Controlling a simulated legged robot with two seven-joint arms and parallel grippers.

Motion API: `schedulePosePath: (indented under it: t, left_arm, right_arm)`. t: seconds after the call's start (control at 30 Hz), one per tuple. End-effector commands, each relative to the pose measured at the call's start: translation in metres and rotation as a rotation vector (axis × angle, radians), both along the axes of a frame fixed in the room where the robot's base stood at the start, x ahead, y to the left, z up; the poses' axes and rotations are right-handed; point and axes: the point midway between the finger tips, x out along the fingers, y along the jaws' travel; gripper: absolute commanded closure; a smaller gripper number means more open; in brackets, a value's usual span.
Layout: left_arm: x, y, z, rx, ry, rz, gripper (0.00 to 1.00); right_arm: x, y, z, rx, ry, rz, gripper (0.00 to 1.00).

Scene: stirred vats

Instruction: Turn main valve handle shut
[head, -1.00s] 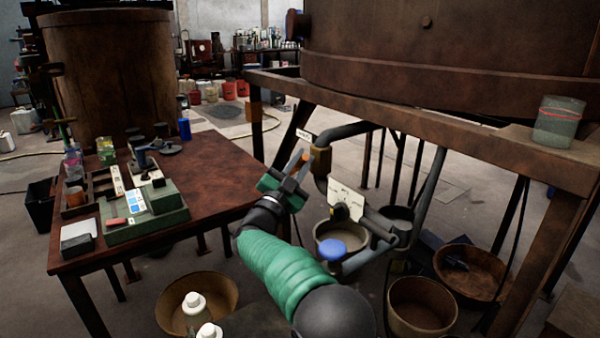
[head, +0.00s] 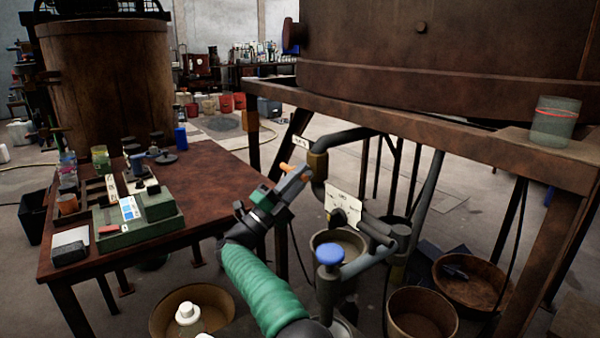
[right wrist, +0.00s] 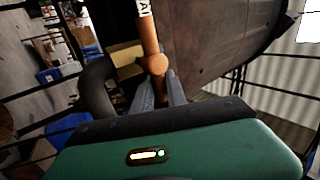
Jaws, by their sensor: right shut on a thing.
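The main valve handle (head: 285,166) is orange and shows only in small part in the head view, beside a brass-coloured valve body (head: 318,165) on a grey pipe. In the right wrist view the orange handle (right wrist: 150,35) runs up between the fingers, with a round hub at its lower end. My right gripper (head: 296,182), green and dark with grey fingers, is shut on this handle. Its fingers also show in the right wrist view (right wrist: 160,92) on both sides of the hub. A white label (head: 300,142) is just above the valve. My left gripper is out of view.
A white plate (head: 343,206) and a blue knob (head: 329,250) are on the pipework right of my right gripper. A brown table (head: 215,185) with bottles and boxes stands left. A rusty vat frame (head: 420,125) is above right. Several tubs stand on the floor.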

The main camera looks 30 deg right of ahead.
Motion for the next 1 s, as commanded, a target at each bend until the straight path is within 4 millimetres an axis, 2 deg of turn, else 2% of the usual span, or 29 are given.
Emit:
schedulePosePath:
  t: [0.13,0.6,0.63,0.8,1.0]
  left_arm:
    - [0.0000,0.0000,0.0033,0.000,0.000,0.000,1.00]
    - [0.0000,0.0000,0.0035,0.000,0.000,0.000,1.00]
    - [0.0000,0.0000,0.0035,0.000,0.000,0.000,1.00]
    - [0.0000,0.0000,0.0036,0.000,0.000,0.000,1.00]
    - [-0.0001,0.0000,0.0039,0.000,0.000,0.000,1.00]
  right_arm:
    - [0.0004,-0.0008,-0.0056,0.010,-0.026,-0.003,1.00]
    - [0.0004,-0.0007,-0.0066,0.013,-0.043,-0.003,1.00]
    - [0.0004,-0.0007,-0.0066,0.013,-0.043,-0.003,0.82]
    - [0.0003,-0.0005,-0.0049,0.011,-0.043,-0.002,0.61]
    - [0.0000,-0.0004,-0.0029,0.008,-0.046,-0.001,0.61]
